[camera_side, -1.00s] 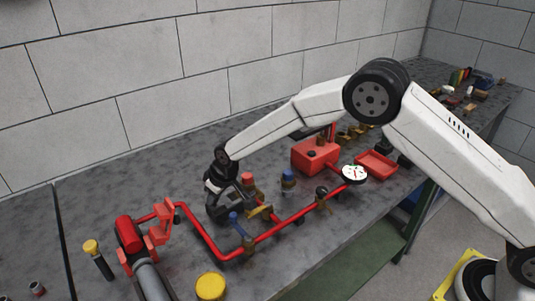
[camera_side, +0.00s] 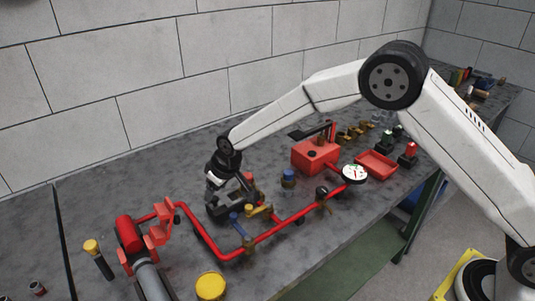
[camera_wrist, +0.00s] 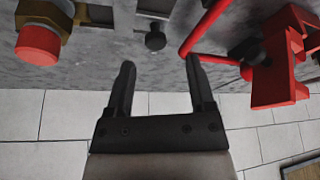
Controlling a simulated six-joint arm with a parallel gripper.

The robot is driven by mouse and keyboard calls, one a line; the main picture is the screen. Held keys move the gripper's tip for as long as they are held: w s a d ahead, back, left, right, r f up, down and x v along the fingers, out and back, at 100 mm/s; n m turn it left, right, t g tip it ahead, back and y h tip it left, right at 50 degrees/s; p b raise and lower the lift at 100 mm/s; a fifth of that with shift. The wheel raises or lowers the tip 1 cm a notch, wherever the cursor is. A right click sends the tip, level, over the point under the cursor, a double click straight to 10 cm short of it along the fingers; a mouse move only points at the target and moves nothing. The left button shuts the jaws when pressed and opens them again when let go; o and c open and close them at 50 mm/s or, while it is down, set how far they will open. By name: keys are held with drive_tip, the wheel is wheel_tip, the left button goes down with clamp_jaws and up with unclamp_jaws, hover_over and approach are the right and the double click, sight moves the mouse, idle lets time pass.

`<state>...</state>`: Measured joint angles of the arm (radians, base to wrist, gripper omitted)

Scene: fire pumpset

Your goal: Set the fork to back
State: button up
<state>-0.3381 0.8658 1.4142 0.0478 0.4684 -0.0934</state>
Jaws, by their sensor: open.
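A red, notched, fork-like bracket (camera_side: 160,225) stands at the left end of the red pipe, beside a red cylinder. I take it for the fork, but cannot be sure. A similar red notched part shows at the right of the wrist view (camera_wrist: 278,65). My gripper (camera_wrist: 160,65) is open, with nothing between its fingers. In the side view my gripper (camera_side: 236,207) is low over the bench, right of the red bracket and behind the pipe. A small black knob (camera_wrist: 155,40) shows beyond and between the fingertips in the wrist view.
The red pipe (camera_side: 262,236) runs along the bench front, with blue-handled and yellow-handled valves close to my gripper. A red box (camera_side: 315,155), gauge (camera_side: 355,173) and red tray (camera_side: 376,164) stand to the right. A yellow cap (camera_side: 210,287) is in front. The bench behind is mostly clear.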

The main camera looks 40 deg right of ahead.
drive_tip(key=shift+v, duration=2.1)
drive_tip(key=s+d+m+h, duration=0.1)
drive_tip(key=s+d+m, duration=0.1)
drive_tip(key=s+d, duration=0.8)
drive_tip(key=s+d+r+m+g, duration=0.1)
drive_tip(key=s+d+m, duration=0.1)
drive_tip(key=s+d, duration=0.8)
drive_tip(key=s, duration=0.7)
drive_tip(key=shift+s+r+m+g+h, duration=0.25)
drive_tip(key=shift+r+m+g+h, duration=0.05)
drive_tip(key=shift+h, duration=0.1)
